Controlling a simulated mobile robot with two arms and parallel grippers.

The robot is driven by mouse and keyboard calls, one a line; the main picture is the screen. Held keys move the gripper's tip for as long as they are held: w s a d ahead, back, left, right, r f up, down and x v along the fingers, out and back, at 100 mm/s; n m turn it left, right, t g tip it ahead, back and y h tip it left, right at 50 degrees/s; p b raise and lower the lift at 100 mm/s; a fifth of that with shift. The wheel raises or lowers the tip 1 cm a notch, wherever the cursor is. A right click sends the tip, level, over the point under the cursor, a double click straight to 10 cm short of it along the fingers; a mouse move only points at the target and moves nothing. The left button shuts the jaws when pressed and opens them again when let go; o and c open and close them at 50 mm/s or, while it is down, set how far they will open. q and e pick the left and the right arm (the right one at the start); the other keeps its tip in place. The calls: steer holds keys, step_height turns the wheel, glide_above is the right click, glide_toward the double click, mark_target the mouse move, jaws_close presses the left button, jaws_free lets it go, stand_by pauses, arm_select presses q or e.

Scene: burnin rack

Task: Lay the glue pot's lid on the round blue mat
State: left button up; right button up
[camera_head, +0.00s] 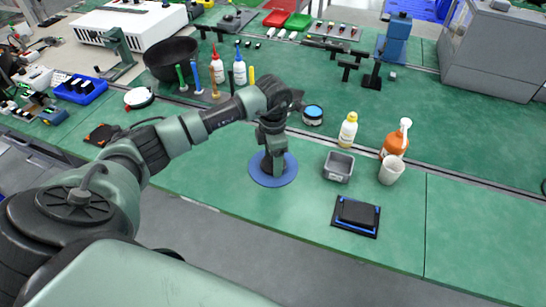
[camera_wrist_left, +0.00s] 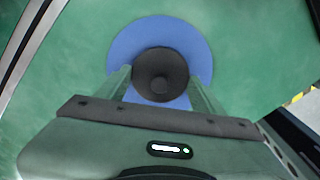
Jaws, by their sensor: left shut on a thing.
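The round blue mat (camera_head: 286,178) lies flat near the front edge of the green bench. My left gripper (camera_head: 273,172) points down over it. In the left wrist view, the gripper (camera_wrist_left: 161,84) is shut on the dark round lid (camera_wrist_left: 160,66), which has a knob in its middle. The lid is inside the outline of the mat (camera_wrist_left: 126,45); I cannot tell whether it touches it. The glue pot (camera_head: 313,118), with a blue top face, stands behind and to the right of the mat. My right gripper is not in view.
A grey metal tin (camera_head: 339,167), a yellow bottle (camera_head: 348,131), an orange pump bottle (camera_head: 394,144) and a white cup (camera_head: 391,170) stand to the right. A black and blue pad (camera_head: 356,215) lies near the front edge.

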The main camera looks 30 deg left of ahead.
arm_select(q)
steer(key=shift+f, duration=0.25)
steer(key=shift+f, duration=0.1)
steer(key=o, duration=1.3)
